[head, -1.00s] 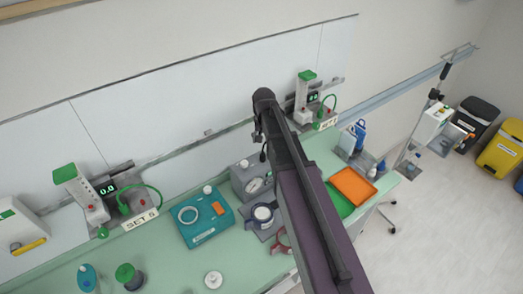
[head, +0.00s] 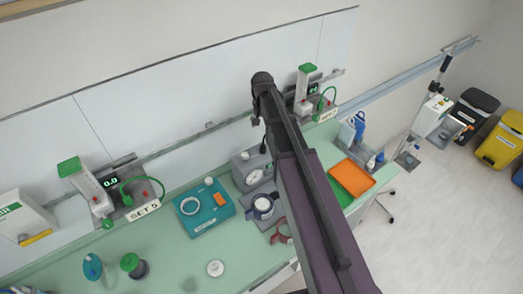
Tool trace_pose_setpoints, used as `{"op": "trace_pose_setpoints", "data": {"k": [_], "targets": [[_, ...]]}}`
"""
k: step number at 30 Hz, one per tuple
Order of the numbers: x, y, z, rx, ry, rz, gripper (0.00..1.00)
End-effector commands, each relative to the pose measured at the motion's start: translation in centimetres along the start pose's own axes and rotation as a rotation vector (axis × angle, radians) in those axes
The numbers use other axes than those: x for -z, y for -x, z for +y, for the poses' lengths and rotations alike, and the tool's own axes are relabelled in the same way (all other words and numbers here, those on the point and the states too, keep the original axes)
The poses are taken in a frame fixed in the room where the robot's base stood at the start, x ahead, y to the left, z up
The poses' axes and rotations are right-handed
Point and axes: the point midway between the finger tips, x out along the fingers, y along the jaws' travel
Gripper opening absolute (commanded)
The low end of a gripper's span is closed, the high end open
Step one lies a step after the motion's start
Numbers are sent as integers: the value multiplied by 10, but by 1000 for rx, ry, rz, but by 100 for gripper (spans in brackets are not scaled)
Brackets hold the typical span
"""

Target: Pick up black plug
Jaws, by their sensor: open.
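I cannot make out a black plug for certain in the head view. A dark round piece with a green top (head: 133,265) stands on the pale green counter (head: 165,248), beside a blue round piece (head: 92,266). A small white round knob (head: 215,268) stands further right on the counter. My dark arm crosses the middle of the view from the bottom right up to the back rail. My gripper cannot be made out; the arm hides part of the counter.
Two devices with green tops (head: 69,166) (head: 306,68) are near the rail.

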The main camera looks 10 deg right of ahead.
Motion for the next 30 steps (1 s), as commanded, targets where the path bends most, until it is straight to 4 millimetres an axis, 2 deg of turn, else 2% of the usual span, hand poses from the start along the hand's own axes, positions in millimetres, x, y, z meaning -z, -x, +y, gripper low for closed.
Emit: {"op": "trace_pose_setpoints", "data": {"k": [6, 30], "targets": [[0, -20, 0, 0, 0, 0, 79], [1, -77, 1, 0, -1, 0, 79]]}}
